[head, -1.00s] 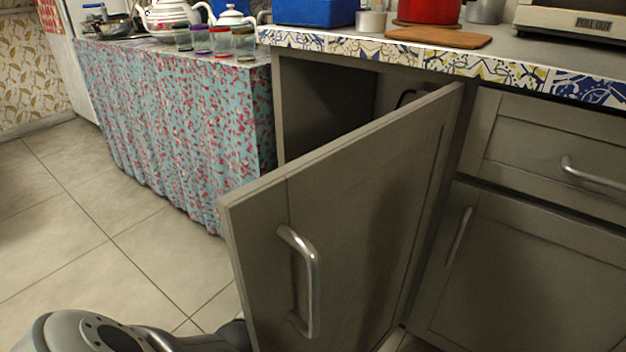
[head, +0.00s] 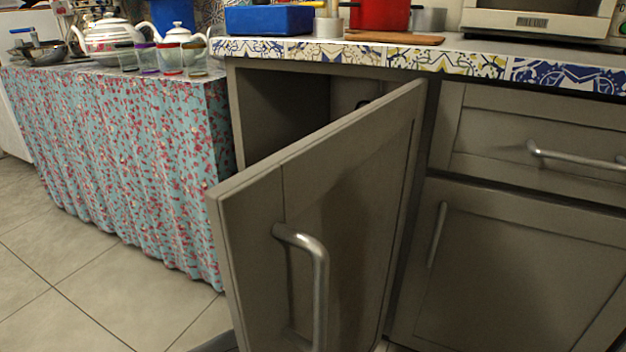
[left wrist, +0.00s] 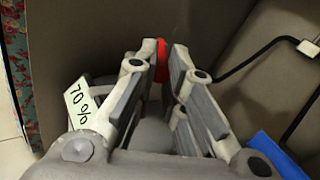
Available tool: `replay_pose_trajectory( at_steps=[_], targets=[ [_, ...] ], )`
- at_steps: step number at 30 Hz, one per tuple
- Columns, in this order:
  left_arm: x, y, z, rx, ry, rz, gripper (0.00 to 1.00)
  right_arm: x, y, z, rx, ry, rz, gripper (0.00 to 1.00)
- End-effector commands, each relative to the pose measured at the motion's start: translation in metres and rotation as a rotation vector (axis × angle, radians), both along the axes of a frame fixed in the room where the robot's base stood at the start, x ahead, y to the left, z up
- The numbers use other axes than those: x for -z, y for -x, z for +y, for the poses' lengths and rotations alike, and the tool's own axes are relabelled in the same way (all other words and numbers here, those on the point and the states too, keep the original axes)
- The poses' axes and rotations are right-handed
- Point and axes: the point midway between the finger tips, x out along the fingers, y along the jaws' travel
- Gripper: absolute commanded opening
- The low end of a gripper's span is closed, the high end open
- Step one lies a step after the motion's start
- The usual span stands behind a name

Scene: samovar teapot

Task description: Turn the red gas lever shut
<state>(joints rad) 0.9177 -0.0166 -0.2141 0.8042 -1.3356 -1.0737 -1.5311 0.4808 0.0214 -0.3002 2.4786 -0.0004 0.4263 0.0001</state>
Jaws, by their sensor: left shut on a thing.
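The red gas lever (left wrist: 161,60) shows in the left wrist view as a small red piece between the fingertips of my left gripper (left wrist: 163,65). The fingers are shut on it. Most of the lever is hidden by the fingers. In the head view neither the lever nor my left gripper shows; the open cabinet door (head: 350,190) blocks much of the cabinet's inside. My right gripper is in neither view.
The door's metal handle (head: 318,290) faces me. In the left wrist view, a black hose (left wrist: 250,55) with a pale end runs at the right and a blue object (left wrist: 275,155) is at lower right. A flowered curtain (head: 130,160) hangs left of the cabinet.

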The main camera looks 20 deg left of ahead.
Motion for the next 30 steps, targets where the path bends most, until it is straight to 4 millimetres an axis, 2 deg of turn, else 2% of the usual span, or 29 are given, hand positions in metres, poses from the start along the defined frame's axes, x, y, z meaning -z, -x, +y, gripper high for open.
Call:
replay_pose_trajectory(
  at_steps=[11,12,15,17,19,20,23,30],
  targets=[
    [0.005,0.0,0.0,-0.004,0.004,0.007,0.0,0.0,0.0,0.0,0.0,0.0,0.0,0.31],
    [0.005,0.001,0.0,-0.003,0.005,0.008,0.12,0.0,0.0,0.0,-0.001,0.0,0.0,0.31],
    [0.005,0.0,0.0,-0.003,0.005,0.008,0.25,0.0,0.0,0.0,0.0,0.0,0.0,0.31],
    [0.005,0.001,0.0,-0.003,0.005,0.008,0.31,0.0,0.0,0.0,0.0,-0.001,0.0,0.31],
    [0.003,0.0,0.0,-0.004,0.005,0.006,0.32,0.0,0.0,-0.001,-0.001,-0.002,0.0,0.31],
    [0.002,0.0,0.0,-0.004,0.005,0.006,0.36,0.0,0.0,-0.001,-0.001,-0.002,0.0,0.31],
    [-0.011,0.0,0.0,-0.003,0.004,0.002,0.36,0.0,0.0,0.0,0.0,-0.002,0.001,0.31],
    [-0.06,0.0,0.0,-0.003,0.003,-0.003,0.36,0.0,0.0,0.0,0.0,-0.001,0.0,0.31]
  ],
)
